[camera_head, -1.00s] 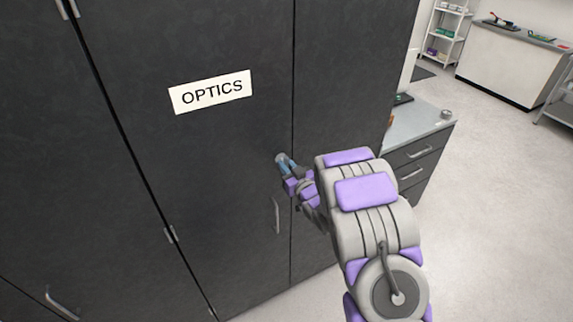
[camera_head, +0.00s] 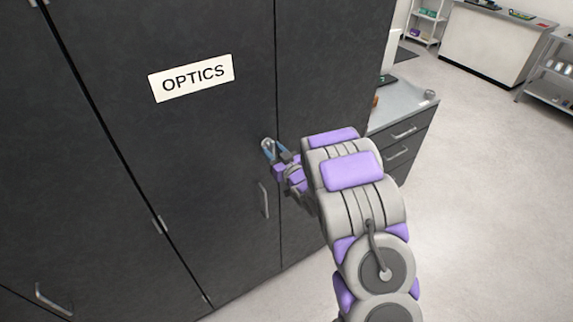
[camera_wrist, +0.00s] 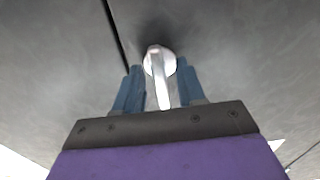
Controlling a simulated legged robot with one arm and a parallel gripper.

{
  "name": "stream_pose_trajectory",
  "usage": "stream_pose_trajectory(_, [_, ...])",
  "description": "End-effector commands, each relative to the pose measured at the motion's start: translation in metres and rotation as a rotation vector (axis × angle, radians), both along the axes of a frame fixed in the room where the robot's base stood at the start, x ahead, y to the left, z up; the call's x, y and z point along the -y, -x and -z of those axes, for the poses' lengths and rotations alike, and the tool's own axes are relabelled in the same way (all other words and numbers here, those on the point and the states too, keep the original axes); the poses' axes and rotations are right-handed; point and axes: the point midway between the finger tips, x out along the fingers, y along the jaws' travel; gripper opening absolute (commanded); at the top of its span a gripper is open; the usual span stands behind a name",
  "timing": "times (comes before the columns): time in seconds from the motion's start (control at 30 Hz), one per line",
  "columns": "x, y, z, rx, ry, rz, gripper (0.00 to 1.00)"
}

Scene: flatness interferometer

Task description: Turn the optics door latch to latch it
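The optics door (camera_head: 170,140) is a dark cabinet door with a white "OPTICS" sign (camera_head: 191,78). Its latch (camera_head: 267,143) is a small silver round base near the door's right edge, partly hidden by my gripper in the head view. In the wrist view the latch (camera_wrist: 159,65) shows a round base with a lever pointing toward my palm. My gripper (camera_head: 272,150) is at the latch. In the wrist view its two blue fingers (camera_wrist: 160,82) stand on either side of the lever, with a narrow gap visible on each side. The fingers look open around it.
A vertical door handle (camera_head: 263,200) sits just below the latch. A drawer counter (camera_head: 400,105) stands right of the cabinet. A white bench (camera_head: 490,45) and shelves (camera_head: 550,85) are farther back. The floor (camera_head: 470,200) on the right is clear.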

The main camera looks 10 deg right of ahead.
Motion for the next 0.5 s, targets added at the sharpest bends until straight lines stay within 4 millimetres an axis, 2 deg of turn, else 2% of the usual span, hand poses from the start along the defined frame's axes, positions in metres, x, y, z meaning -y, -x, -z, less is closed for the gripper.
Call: stream_pose_trajectory(0.5, [0.025,0.075,0.001,-0.001,-0.001,0.002,0.39])
